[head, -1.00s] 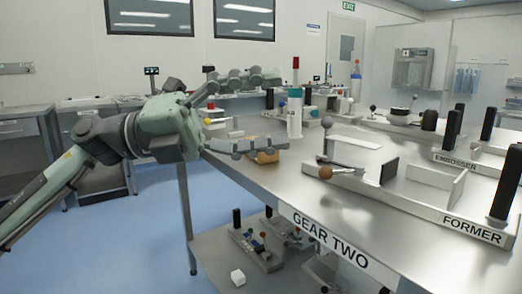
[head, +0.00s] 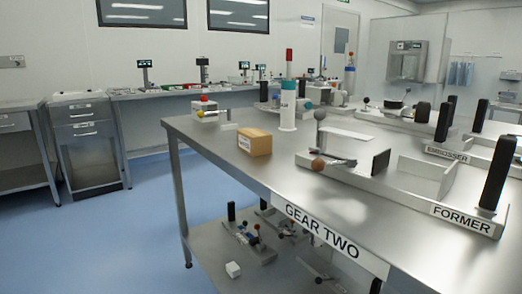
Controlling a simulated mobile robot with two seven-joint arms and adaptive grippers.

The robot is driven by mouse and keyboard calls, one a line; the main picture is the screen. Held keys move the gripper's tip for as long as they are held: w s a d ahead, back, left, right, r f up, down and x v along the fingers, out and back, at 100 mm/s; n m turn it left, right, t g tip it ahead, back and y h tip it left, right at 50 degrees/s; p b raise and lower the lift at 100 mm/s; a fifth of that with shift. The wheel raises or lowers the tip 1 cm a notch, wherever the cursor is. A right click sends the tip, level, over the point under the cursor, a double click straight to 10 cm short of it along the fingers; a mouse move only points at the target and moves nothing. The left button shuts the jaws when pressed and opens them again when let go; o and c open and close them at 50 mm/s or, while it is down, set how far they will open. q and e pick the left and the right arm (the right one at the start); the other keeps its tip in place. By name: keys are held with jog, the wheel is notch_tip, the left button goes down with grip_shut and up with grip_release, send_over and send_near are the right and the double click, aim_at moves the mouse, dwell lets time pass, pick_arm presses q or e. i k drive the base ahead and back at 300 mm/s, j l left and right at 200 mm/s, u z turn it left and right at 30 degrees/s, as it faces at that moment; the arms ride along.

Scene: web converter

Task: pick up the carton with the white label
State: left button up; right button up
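A small brown carton (head: 255,142) stands upright on the steel table (head: 215,158), near its left edge, in the head view. A white label (head: 244,143) shows on its left-hand face. Nothing touches the carton from the sides that I can see. Neither of my grippers shows in the head view now.
A white post with a teal and red top (head: 288,100) stands just behind the carton. A fixture with a grey ball and a brown ball knob (head: 318,164) lies to its right. Table space in front of the carton is clear.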

aim_at(256, 142)
jog(key=i+j+z, duration=0.1)
jog(key=z, duration=0.3)
jog(key=i+j+z, duration=0.1)
jog(key=j+z, duration=0.25)
jog(key=i+j+z, duration=0.1)
jog(key=z, duration=0.3)
jog(key=i+j+z, duration=0.1)
jog(key=j+z, duration=0.15)
jog(key=j, duration=0.3)
jog(key=j+z, duration=0.25)
jog(key=j, duration=0.3)
jog(key=i, duration=0.05)
